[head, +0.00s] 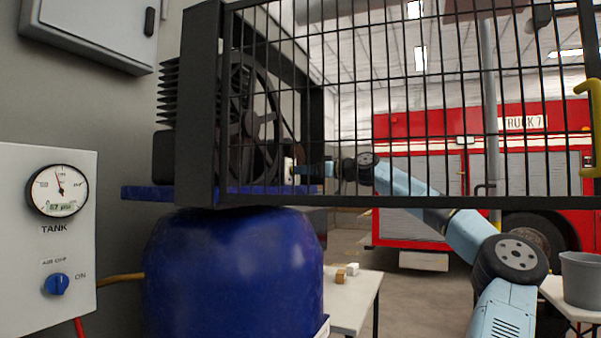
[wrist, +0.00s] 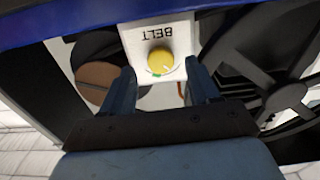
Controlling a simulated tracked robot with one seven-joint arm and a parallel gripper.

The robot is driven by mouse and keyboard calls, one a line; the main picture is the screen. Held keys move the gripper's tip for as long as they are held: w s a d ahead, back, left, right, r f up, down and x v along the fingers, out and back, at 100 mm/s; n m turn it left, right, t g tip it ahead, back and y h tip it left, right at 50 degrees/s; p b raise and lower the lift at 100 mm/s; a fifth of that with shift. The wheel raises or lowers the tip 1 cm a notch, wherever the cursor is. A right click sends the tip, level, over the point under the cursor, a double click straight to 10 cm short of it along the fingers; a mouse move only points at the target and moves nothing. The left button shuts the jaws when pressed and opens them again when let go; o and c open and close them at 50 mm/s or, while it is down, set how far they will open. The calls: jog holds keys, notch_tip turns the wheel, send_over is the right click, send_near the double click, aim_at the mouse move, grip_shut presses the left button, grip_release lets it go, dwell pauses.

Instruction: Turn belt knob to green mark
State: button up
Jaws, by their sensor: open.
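The belt knob (wrist: 160,60) is a round yellow knob on a white plate labelled BELT (wrist: 160,35), which appears upside down in the wrist view. A small green mark (wrist: 156,74) shows at the knob's lower edge in that view. Which way the knob points is too small to tell. My gripper (wrist: 161,82) is open, its two blue fingers apart on either side below the knob, and it holds nothing. In the head view my gripper (head: 312,168) is seen through the mesh, close to the pale plate (head: 288,170); the knob cannot be made out there.
A black mesh guard (head: 400,202) stands between the head camera and my arm. A large black pulley wheel (wrist: 291,94) is right of the plate in the wrist view. A blue tank (head: 230,275) is below. A panel with an AIR CHP knob (head: 56,284) is at left.

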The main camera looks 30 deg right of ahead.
jog(key=shift+x, duration=1.2)
jog(key=shift+d, duration=0.1)
jog(key=shift+c, duration=0.2)
